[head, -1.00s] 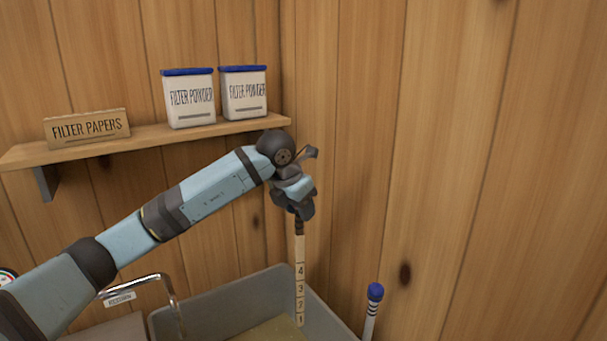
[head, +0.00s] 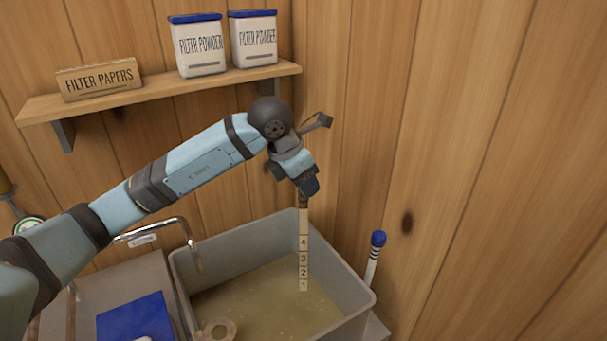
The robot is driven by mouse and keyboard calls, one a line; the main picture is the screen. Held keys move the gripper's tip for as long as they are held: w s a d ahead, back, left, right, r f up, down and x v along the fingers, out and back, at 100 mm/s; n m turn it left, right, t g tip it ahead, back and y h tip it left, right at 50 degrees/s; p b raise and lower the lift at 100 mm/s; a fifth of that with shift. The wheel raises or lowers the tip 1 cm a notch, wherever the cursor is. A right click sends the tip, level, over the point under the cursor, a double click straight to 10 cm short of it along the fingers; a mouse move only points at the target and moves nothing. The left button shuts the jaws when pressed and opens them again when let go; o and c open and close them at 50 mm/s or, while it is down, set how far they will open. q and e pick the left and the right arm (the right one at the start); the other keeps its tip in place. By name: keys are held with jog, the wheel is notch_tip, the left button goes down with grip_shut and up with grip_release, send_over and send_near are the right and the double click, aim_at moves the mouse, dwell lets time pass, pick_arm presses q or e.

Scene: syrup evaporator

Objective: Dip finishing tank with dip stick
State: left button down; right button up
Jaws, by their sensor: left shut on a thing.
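My left gripper (head: 304,190) is shut on the dark top end of the dip stick (head: 303,245). The stick is a pale, upright strip with black numbers, 4 at the top down to 1 near its lower end. It hangs over the finishing tank (head: 356,298), an open grey bin with cloudy yellowish liquid (head: 265,300) inside. The lower end shows against the liquid near the tank's back right part. All the numbers are visible; I cannot tell whether the tip touches the liquid. My right gripper is not in view.
A metal spout (head: 190,245) bends over the tank's left rim. A blue-capped, striped stick (head: 374,255) stands at the right rim. A wall shelf (head: 200,94) holds filter powder tubs (head: 198,50) and a filter papers box (head: 97,81). A blue object (head: 135,318) lies left.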

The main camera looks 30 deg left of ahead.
pick_arm(q)
jog(key=b, duration=1)
send_over(304, 256)
jog(key=w, duration=0.1)
jog(key=f, duration=1.2)
jog(key=shift+a+f, duration=0.3)
notch_tip(304, 256, down, 9)
jog(key=b, duration=0.6)
jog(key=shift+b, duration=0.3)
jog(key=shift+f+b, duration=0.4)
jog(key=shift+f, duration=0.35)
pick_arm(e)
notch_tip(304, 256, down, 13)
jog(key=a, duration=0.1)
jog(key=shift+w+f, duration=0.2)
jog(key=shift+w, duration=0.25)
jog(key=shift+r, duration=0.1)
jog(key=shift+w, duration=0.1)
